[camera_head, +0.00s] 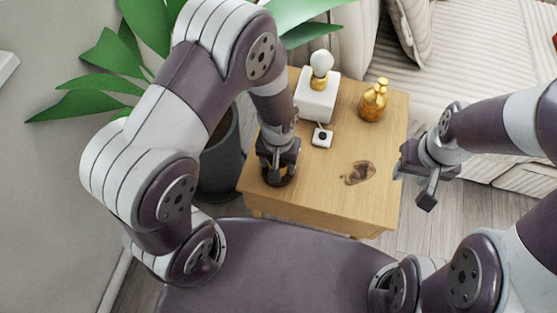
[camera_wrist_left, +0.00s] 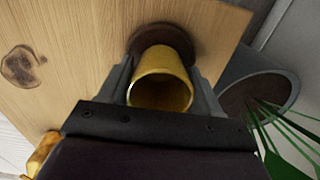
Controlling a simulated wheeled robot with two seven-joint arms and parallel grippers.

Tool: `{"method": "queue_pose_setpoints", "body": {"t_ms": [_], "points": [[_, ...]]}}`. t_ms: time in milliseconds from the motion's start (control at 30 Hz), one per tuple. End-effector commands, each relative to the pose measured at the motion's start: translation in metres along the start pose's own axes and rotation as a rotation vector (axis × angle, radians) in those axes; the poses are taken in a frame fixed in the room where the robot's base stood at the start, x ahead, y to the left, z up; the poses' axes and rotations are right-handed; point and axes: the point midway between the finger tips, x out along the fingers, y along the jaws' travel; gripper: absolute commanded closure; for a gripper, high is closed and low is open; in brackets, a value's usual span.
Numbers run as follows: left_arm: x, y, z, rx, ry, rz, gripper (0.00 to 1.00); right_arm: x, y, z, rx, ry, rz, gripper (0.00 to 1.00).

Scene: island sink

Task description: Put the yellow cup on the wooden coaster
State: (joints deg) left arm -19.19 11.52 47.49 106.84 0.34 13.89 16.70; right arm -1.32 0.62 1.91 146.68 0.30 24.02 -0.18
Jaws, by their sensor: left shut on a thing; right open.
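My left gripper (camera_head: 276,160) points down over the near left part of the wooden side table. It is shut on the yellow cup (camera_wrist_left: 160,75), whose open rim faces the camera in the left wrist view. In the head view the gripper mostly hides the cup. A dark brown round coaster (camera_wrist_left: 172,36) lies on the table directly beneath the cup; its edge also shows in the head view (camera_head: 279,182). I cannot tell whether the cup touches it. My right gripper (camera_head: 414,182) is open and empty, off the table's right side.
On the table (camera_head: 318,195) stand a white lamp (camera_head: 318,92), a small white box-like device (camera_head: 322,137) and a golden ornament (camera_head: 373,100). A dark wood knot (camera_head: 358,173) marks the clear right part. A potted plant (camera_head: 218,160) stands left; a striped sofa (camera_head: 480,70) is behind.

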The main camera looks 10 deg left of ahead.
Motion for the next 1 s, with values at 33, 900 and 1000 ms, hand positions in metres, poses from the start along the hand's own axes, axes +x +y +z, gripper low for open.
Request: {"method": "queue_pose_setpoints", "body": {"t_ms": [33,900,1000], "points": [[0.002,0.000,0.000,0.000,0.000,0.000,0.74,0.001,0.000,0.000,0.000,0.000,0.000,0.57],[-0.097,0.000,-0.001,0.000,0.003,0.001,0.10,-0.032,0.000,-0.004,0.000,0.000,0.000,0.57],[-0.112,0.000,0.000,0.000,0.000,0.000,0.10,-0.036,0.000,-0.004,0.000,0.000,0.000,0.57]]}}
